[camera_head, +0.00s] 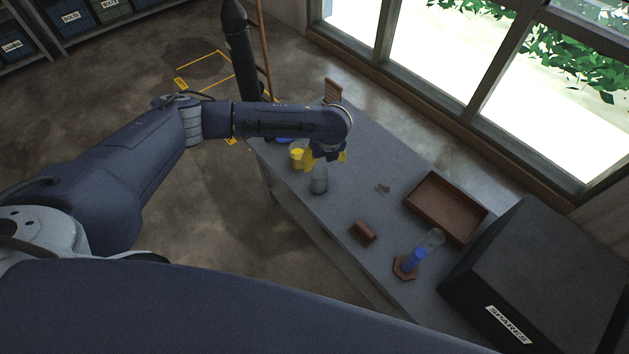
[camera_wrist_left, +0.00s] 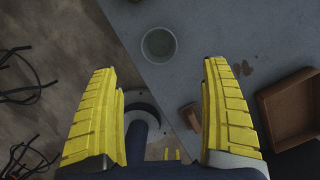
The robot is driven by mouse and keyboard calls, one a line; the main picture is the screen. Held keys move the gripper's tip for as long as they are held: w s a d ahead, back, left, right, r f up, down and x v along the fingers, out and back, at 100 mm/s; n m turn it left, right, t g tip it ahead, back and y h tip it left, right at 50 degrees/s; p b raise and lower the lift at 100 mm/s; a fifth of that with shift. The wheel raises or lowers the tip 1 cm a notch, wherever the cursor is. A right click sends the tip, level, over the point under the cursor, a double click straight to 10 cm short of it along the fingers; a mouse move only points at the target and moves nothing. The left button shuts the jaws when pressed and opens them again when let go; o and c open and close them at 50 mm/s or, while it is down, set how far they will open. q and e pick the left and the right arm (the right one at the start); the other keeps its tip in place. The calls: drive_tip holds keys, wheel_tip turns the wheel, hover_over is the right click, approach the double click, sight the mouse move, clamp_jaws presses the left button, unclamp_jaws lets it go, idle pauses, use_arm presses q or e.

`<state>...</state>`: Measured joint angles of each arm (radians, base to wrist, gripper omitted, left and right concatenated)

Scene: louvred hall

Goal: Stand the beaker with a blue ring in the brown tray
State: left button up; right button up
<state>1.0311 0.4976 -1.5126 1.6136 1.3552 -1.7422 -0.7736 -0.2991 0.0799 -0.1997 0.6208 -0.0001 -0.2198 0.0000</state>
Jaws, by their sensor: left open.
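A clear grey beaker (camera_head: 318,181) stands upright on the grey table; no blue ring can be made out on it. In the left wrist view it is a round open rim (camera_wrist_left: 158,43), just beyond the gap between my fingertips and not between them. My left gripper (camera_head: 324,157) is open and empty, its yellow fingers wide apart, above the table near the beaker. The brown tray (camera_head: 419,208) lies farther right, its visible floor empty; its edge also shows in the left wrist view (camera_wrist_left: 264,117).
A cylinder with blue inside (camera_head: 418,253) stands on a brown base near the tray. A small brown block (camera_head: 362,231) lies between beaker and cylinder. A large black box (camera_head: 540,270) fills the table's right end. A dark stain (camera_head: 382,188) marks otherwise clear tabletop.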

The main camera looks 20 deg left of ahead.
use_arm(q)
approach(319, 173)
drive_tip(key=f, duration=0.3)
drive_tip(key=s+f, duration=0.1)
drive_tip(key=f, duration=0.1)
drive_tip(key=shift+a, duration=0.25)
drive_tip(key=shift+x, duration=2.75)
drive_tip(key=shift+d, duration=0.1)
drive_tip(key=shift+c, duration=0.2)
drive_tip(key=c, duration=1.3)
drive_tip(key=shift+r, duration=0.1)
drive_tip(key=shift+c, duration=0.2)
